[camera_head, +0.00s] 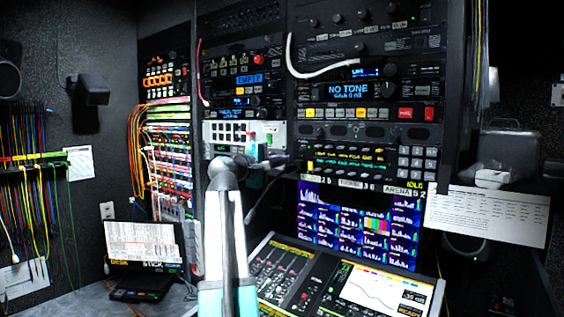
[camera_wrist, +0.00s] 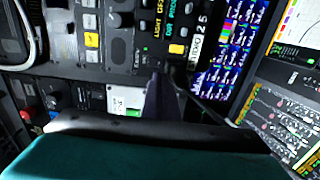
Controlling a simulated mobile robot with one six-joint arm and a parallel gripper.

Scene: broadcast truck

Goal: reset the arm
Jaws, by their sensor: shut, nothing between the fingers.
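My arm rises through the middle of the head view, white with teal parts. It bends at a grey joint in front of the equipment racks. My gripper (camera_head: 287,161) is small and dark there, pointing right in front of the rack panels. In the wrist view my gripper (camera_wrist: 163,92) shows as dark shut fingers beyond a teal body. Nothing is held. The fingers appear in front of rack buttons and a lit screen; whether they touch anything cannot be told.
Racks with a "NO TONE" unit (camera_head: 348,91) stand behind the arm. A multi-picture monitor (camera_head: 358,223) and a sloped control desk (camera_head: 345,290) lie at lower right. A white cable (camera_head: 318,72) hangs on the rack. A laptop (camera_head: 146,249) sits left; coloured patch cords (camera_head: 35,190) hang far left.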

